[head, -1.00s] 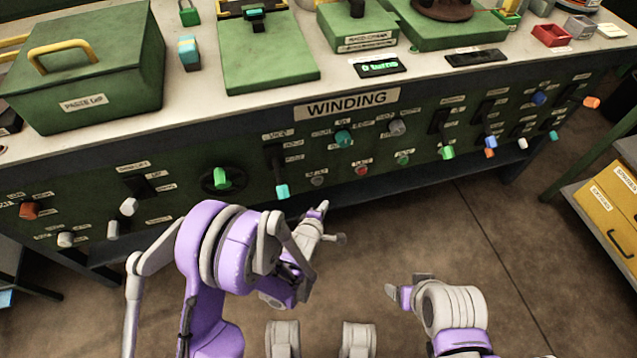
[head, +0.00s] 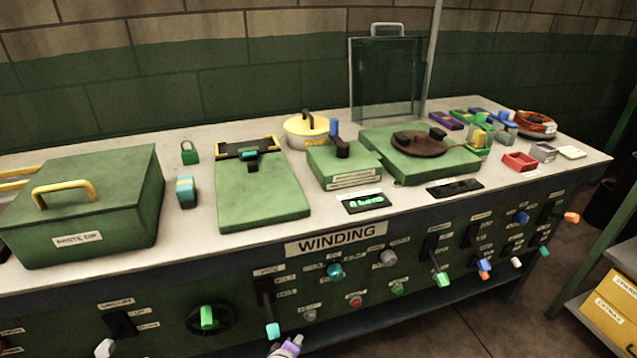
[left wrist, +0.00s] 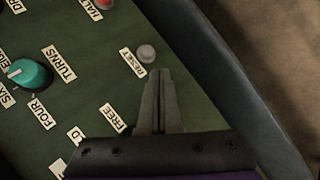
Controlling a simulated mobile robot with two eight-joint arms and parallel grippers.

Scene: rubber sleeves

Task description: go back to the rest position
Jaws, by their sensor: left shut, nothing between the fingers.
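My left gripper (head: 288,345) shows only as a small purple and grey part at the bottom edge of the head view. In the left wrist view its fingers (left wrist: 160,75) are closed together and empty. Their tips lie close beside a small grey button (left wrist: 146,53) labelled RESET on the green panel; I cannot tell whether they touch it. My right gripper is out of view.
The green WINDING panel (head: 337,238) fronts the bench, with several knobs and levers. A teal knob (left wrist: 29,74) is left of the fingers. A lidded green box (head: 90,205) and a winder (head: 420,143) stand on top. Floor shows at right.

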